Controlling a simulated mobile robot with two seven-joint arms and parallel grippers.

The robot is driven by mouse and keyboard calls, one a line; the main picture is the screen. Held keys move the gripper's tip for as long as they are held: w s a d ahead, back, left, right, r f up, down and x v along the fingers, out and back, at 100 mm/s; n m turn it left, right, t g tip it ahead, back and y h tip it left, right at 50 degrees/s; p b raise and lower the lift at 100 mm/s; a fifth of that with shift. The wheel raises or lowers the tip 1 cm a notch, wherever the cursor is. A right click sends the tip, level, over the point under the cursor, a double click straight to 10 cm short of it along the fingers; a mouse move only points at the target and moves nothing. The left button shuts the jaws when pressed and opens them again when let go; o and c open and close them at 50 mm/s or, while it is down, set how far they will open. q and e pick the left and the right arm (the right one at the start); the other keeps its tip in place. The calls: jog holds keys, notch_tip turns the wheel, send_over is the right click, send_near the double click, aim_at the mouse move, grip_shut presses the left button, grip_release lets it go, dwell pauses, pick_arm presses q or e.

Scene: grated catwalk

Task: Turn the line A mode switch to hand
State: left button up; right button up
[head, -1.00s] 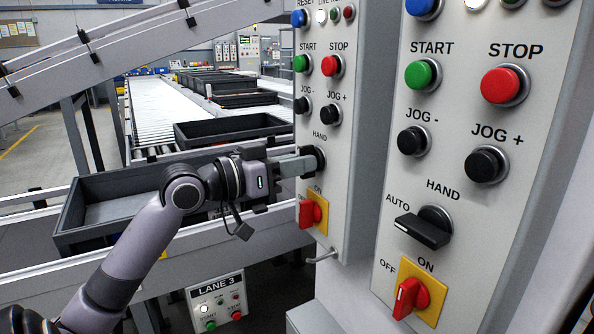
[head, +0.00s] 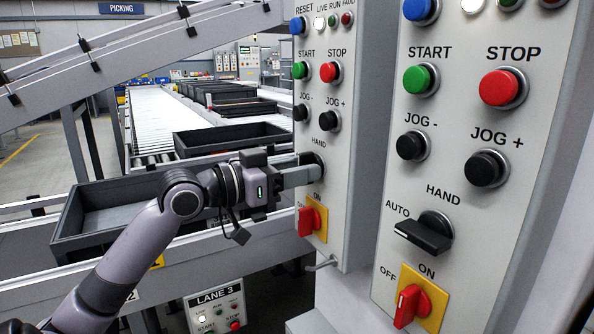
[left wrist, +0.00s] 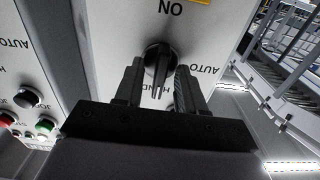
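The mode switch on the farther panel is a dark knob (left wrist: 157,62) with a bar handle; in the left wrist view its bar runs down towards the partly covered HAND label. My left gripper (head: 312,170) reaches this knob from the left in the head view and hides most of it. In the left wrist view its two fingers (left wrist: 158,88) stand apart on either side of the bar, with gaps visible. A second mode switch (head: 424,234) on the nearer panel has its bar towards AUTO. No line A label is readable. My right gripper is not in view.
A red ON/OFF switch (head: 309,221) sits just below the gripped area on the farther panel, and JOG buttons (head: 329,121) above. The nearer panel (head: 459,130) stands close on the right.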

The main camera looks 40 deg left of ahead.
pick_arm(q)
jog(key=shift+s+f, duration=0.1)
jog(key=shift+s, duration=0.05)
jog(key=b+v, duration=0.1)
jog(key=v, duration=0.6)
dwell(0.4)
dwell(0.5)
